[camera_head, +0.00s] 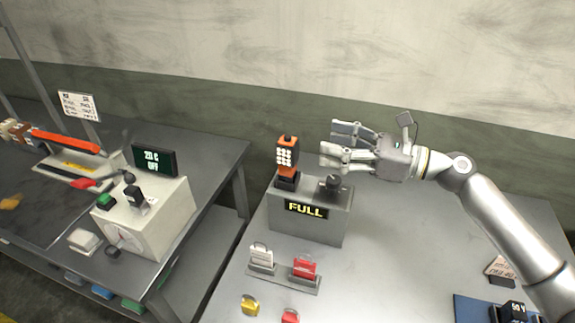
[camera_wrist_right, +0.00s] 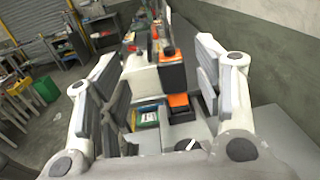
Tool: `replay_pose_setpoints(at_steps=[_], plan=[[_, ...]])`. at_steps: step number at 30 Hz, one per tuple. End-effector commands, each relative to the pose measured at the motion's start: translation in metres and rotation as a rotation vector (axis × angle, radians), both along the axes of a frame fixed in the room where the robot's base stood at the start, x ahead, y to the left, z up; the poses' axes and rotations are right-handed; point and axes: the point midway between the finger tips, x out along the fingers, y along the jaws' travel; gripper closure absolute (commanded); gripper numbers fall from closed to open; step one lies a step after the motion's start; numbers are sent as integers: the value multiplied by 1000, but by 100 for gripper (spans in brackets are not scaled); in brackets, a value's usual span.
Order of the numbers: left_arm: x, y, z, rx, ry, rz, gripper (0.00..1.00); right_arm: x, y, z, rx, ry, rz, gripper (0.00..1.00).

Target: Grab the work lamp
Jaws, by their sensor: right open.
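The work lamp (camera_head: 287,153), orange with a panel of white lights and a dark foot, stands upright on the left part of a grey dock (camera_head: 312,218) whose display reads FULL. My right gripper (camera_head: 335,146) is open, its fingers pointing left toward the lamp from its right side, with a gap between them. It is empty in the head view. My left gripper is not in view.
A dark knob (camera_head: 333,184) rises from the dock's right part. A left bench carries a beige box (camera_head: 145,225) with a display. The table right of the dock is mostly clear.

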Motion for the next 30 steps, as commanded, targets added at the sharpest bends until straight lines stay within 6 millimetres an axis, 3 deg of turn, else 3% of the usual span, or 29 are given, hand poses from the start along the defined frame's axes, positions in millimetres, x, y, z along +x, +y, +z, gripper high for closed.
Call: replay_pose_setpoints(at_steps=[3,8,18,25,30], plan=[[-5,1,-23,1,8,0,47,0,0,-23,0,0,0,39],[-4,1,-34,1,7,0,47,0,0,-33,1,0,0,39],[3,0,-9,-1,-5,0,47,18,42,-28,3,0,1,39],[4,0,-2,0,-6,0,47,24,56,-30,1,1,0,39],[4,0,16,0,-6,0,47,35,74,-28,3,1,1,39]])
